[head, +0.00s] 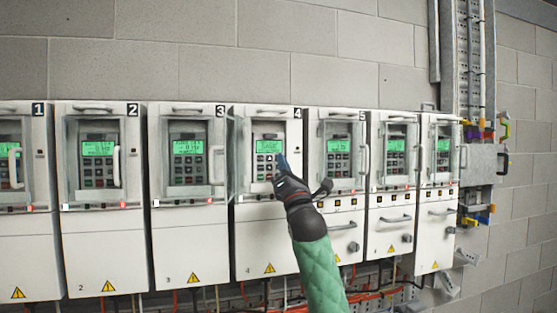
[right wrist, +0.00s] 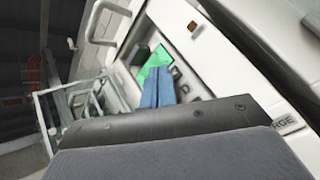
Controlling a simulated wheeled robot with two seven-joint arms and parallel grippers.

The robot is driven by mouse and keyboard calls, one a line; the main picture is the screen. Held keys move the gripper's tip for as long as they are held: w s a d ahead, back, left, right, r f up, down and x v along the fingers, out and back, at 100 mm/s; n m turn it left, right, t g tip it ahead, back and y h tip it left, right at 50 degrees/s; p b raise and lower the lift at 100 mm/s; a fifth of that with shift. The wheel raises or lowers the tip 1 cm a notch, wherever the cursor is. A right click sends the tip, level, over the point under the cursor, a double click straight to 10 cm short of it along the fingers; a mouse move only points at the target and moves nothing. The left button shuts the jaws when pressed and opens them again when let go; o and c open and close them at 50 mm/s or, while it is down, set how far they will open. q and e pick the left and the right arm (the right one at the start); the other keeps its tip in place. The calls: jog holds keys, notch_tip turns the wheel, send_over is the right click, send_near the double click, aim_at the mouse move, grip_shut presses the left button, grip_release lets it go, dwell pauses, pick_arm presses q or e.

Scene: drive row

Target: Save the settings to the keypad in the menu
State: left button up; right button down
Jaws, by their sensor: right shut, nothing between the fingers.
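The keypad (head: 268,160) on drive 4 has a lit green screen (head: 269,146) with dark text too small to read. Its buttons are below the screen, and my gripper covers the lower right of them. My right gripper (head: 281,162) is shut and empty, its blue fingertips at the right side of the keypad. In the right wrist view the blue fingers (right wrist: 158,87) are together in front of the keypad, partly hiding the green screen (right wrist: 150,67) and buttons. I cannot tell whether the tips touch a button. My left gripper is not in view.
Similar drives stand to both sides, such as drive 3 (head: 188,240) and drive 5 (head: 340,238), with keypads and handles. Drive 4's door seems swung open on the left. Cables (head: 370,293) run below. A grey block wall (head: 150,70) is behind.

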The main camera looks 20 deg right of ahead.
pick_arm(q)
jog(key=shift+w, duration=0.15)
pick_arm(e)
jog(key=shift+w, duration=0.3)
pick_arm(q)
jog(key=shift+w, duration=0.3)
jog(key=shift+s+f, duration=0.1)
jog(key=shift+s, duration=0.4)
pick_arm(e)
jog(key=shift+w, duration=0.35)
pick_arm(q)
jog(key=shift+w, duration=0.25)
pick_arm(e)
jog(key=shift+s, duration=0.1)
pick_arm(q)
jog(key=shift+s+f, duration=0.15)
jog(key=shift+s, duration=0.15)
pick_arm(e)
jog(key=shift+s, duration=0.7)
